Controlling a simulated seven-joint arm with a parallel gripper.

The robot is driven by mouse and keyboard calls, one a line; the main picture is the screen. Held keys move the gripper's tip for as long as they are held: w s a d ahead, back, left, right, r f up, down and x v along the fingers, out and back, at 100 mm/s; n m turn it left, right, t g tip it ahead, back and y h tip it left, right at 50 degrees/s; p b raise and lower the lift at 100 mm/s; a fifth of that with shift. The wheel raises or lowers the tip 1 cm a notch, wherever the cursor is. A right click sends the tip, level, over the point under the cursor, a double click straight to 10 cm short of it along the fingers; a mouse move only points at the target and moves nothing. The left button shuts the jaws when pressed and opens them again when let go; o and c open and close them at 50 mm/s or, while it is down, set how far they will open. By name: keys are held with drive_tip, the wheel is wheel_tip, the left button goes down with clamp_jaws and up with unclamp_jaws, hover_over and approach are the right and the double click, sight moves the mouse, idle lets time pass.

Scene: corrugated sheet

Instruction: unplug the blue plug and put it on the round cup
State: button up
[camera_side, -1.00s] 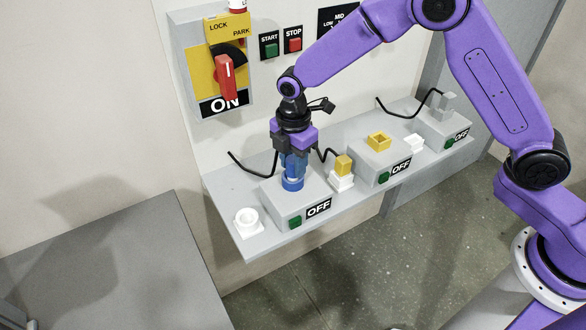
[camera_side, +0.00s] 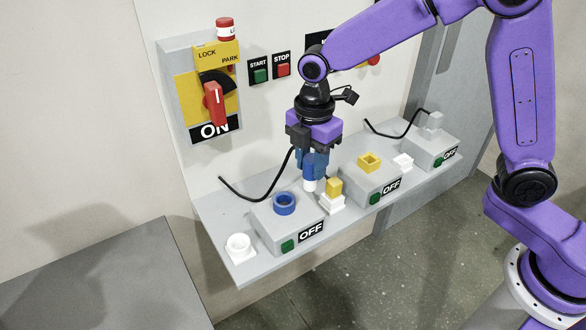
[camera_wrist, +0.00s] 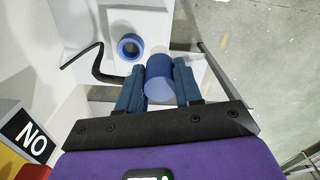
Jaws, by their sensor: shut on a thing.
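My gripper (camera_side: 313,163) is shut on the blue plug (camera_side: 309,172), whose white lower end shows below the fingers. The plug hangs upright above the shelf, to the right of its blue round socket (camera_side: 284,203), which is empty. In the wrist view the blue plug (camera_wrist: 160,80) sits between my two fingers, and the blue socket (camera_wrist: 130,47) shows beside it. The white round cup (camera_side: 238,247) stands at the left front end of the shelf and looks empty.
A yellow plug (camera_side: 334,188) stands on a white square cup (camera_side: 331,204), close below the held plug. A yellow square socket (camera_side: 369,161) and a grey plug (camera_side: 434,121) are further right. A black cable (camera_side: 258,195) arcs from the wall. The red rotary switch (camera_side: 214,105) is at ON.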

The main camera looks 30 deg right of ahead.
drive_tip(key=s+d+r, duration=0.3)
drive_tip(key=s, duration=0.3)
drive_tip(key=w+a+f, duration=0.4)
drive_tip(key=w+a, duration=0.1)
drive_tip(key=a, duration=0.4)
drive_tip(key=w+a+f, duration=0.4)
drive_tip(key=w+a, duration=0.1)
drive_tip(key=a, duration=0.5)
drive_tip(key=shift+w+f, duration=0.25)
drive_tip(key=shift+w, duration=0.1)
drive_tip(key=shift+f, duration=0.15)
drive_tip(key=shift+f, duration=2.75)
drive_tip(key=shift+f, duration=2.05)
drive_tip(key=o, duration=1.1)
drive_tip(key=shift+o, duration=0.2)
